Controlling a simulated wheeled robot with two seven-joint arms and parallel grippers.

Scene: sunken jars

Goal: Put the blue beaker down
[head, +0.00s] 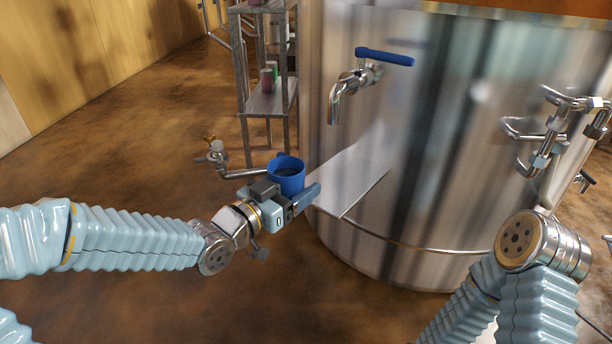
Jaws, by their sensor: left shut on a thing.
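The blue beaker (287,176) is upright, with dark contents or a dark inside showing at its open top. My left gripper (293,196) is shut on it and holds it just left of a pale flat shelf (352,182). The shelf sticks out from the large shiny metal tank (420,150). The beaker's lower part is hidden behind the gripper. My right arm comes in at the lower right, but its gripper does not show.
A tap with a blue handle (384,57) is on the tank above the shelf. A grey rack (268,103) with small cups stands behind. A small valve pipe (218,153) is left of the beaker. Metal pipework (558,125) is at the right. The brown floor is open at left.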

